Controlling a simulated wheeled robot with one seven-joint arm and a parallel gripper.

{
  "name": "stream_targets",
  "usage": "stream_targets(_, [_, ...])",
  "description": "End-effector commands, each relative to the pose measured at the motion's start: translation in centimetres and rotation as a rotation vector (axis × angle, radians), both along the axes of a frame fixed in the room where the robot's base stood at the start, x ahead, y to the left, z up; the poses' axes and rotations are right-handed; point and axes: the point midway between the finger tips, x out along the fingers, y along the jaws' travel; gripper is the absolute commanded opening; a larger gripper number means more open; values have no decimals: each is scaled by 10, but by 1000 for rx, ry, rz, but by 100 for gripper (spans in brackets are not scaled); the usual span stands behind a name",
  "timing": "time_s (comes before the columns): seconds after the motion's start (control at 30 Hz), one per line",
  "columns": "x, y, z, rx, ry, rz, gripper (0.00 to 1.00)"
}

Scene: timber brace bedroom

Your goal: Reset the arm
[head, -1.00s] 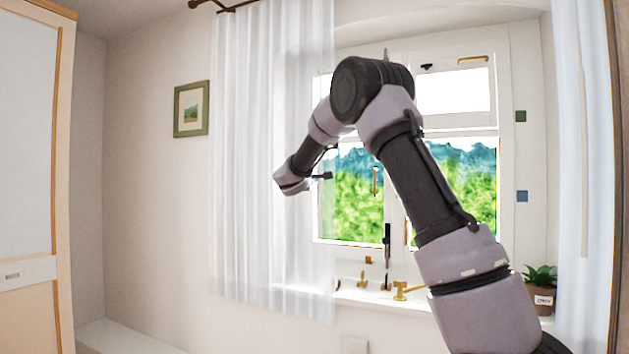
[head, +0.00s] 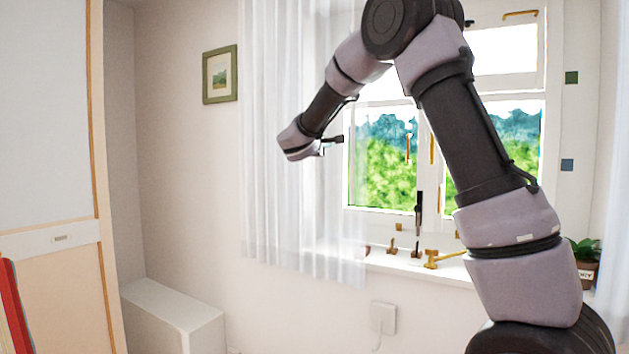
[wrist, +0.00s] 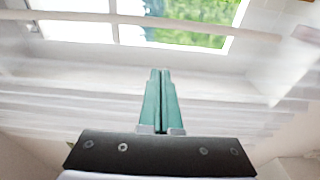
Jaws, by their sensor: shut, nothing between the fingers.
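My arm rises from the lower right of the head view, bends at an elbow near the top, and reaches down to the left. My gripper is at the arm's left end in front of the white curtain (head: 265,130), its fingers hard to make out there. In the wrist view my gripper (wrist: 160,72) shows two green fingers shut together with nothing between them. The curtain folds and the bright window (wrist: 185,22) lie beyond the fingers.
The window (head: 385,185) has a sill (head: 405,264) with brass fittings and a potted plant (head: 584,252) at right. A white box-like bench (head: 180,310) stands low at left beside a tall cabinet (head: 50,140). A framed picture (head: 220,74) hangs on the wall.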

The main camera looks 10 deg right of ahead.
Motion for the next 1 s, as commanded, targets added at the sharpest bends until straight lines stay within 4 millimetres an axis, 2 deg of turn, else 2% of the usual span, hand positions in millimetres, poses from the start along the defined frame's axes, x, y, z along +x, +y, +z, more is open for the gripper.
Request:
stream_targets(0.07, [-2,-3,1,7,3,-6,0])
stream_targets(0.13, [-9,-16,1,38,15,-31,0])
stream_targets(0.17, [-14,-26,0,62,25,-50,0])
stream_targets(0.27, [-45,-70,-2,191,71,-139,0])
stream_targets(0.3, [-64,-90,-6,264,98,-185,0])
stream_targets(0.37, [-97,-120,-14,389,139,-256,0])
stream_targets(0.4, [-121,-135,-21,474,166,-298,0])
stream_targets(0.53, [-198,-166,-45,759,239,-416,0])
stream_targets(0.67, [-272,-170,-68,1050,290,-499,0])
stream_targets(0.8, [-342,-152,-88,1367,314,-548,0])
stream_targets(0.9, [-381,-131,-97,1576,313,-557,0])
stream_targets(1.0, [-408,-112,-102,1748,302,-551,0])
